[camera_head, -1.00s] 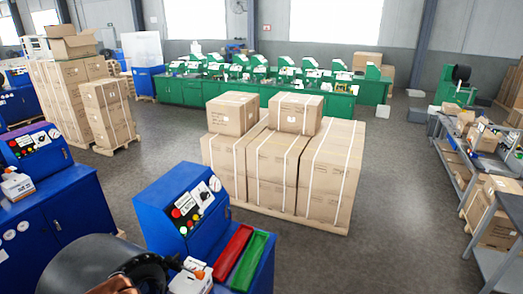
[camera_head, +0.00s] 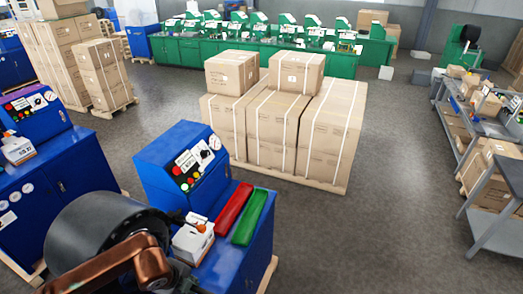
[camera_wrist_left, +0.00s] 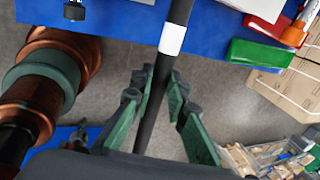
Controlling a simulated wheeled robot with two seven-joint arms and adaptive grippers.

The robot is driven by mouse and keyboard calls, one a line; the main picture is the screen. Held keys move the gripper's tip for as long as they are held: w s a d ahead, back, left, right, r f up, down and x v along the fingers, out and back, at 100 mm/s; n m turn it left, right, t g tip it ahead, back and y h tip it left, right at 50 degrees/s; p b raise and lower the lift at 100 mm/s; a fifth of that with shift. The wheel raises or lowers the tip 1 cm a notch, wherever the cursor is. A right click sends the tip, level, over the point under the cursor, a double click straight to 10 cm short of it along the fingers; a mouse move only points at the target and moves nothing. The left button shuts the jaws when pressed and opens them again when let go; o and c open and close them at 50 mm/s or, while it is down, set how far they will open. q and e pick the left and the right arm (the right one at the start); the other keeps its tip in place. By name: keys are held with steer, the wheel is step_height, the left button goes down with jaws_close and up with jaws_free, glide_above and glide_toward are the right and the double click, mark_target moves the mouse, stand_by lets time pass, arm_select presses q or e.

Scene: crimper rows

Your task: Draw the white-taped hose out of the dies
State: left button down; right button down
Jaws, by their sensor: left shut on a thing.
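In the left wrist view, a black hose (camera_wrist_left: 152,105) with a white tape band (camera_wrist_left: 172,38) runs from the top of the picture down between the green fingers of my left gripper (camera_wrist_left: 157,85). The gripper is shut on the hose, with the band just beyond the fingertips. In the head view, the crimper's big black round head (camera_head: 95,228) stands at the lower left, partly behind my copper-coloured arm. The die opening is hidden, so I cannot tell how the hose sits in it. My right gripper is in neither view.
A blue crimper cabinet (camera_head: 160,170) holds a red tray (camera_head: 233,208), a green tray (camera_head: 249,217) and a white box (camera_head: 192,243). Another blue machine (camera_head: 50,165) stands at the left. Stacked cartons (camera_head: 280,125) stand behind. Grey floor (camera_head: 390,215) is clear to the right.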

arm_select(q)
steer(key=shift+r, duration=0.1)
stand_by(0.3)
steer(key=shift+r+p, duration=1.5)
steer(key=shift+r, duration=1.95)
